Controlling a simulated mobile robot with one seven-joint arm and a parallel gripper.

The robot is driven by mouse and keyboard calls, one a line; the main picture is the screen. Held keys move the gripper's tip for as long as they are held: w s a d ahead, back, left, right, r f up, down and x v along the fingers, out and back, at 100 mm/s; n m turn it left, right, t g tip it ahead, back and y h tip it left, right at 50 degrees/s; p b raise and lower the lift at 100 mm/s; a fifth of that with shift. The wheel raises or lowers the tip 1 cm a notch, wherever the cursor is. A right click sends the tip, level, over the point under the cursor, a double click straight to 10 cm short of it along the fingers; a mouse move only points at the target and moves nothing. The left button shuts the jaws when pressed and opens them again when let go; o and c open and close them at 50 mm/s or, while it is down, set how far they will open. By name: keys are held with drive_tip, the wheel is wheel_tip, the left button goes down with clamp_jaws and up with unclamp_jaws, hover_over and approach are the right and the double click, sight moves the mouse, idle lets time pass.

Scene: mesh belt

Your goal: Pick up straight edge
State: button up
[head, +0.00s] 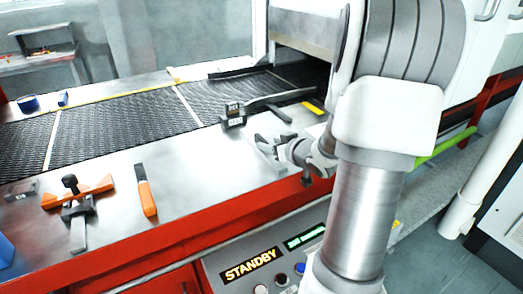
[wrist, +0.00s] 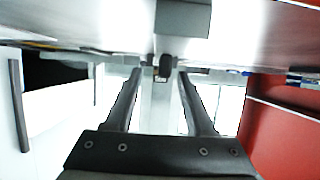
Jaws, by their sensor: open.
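My gripper (head: 270,143) is low over the front metal ledge, right of centre in the head view. In the wrist view its two long dark fingers (wrist: 160,76) are spread apart with nothing held between them. A flat pale grey piece (head: 267,156) shows on the ledge right at the gripper; it may be the straight edge, but the fingers partly hide it and I cannot be certain. In the wrist view a grey block-like end (wrist: 182,18) shows at the top, against the metal surface. I cannot tell whether the fingers touch anything.
A dark block-shaped device (head: 233,117) stands on the ledge close behind the gripper. An orange-handled tool (head: 147,192) and an orange and black clamp-like tool (head: 76,208) lie to the left. The mesh belt (head: 130,128) runs behind. A control panel (head: 262,266) is below the ledge.

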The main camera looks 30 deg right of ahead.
sight(266, 142)
drive_tip(key=x, duration=0.1)
drive_tip(key=b+x, duration=0.1)
drive_tip(key=x, duration=0.3)
drive_tip(key=shift+w+a, duration=0.15)
drive_tip(key=shift+a, duration=0.15)
clamp_jaws()
drive_tip(key=shift+r, duration=0.1)
idle(1.0)
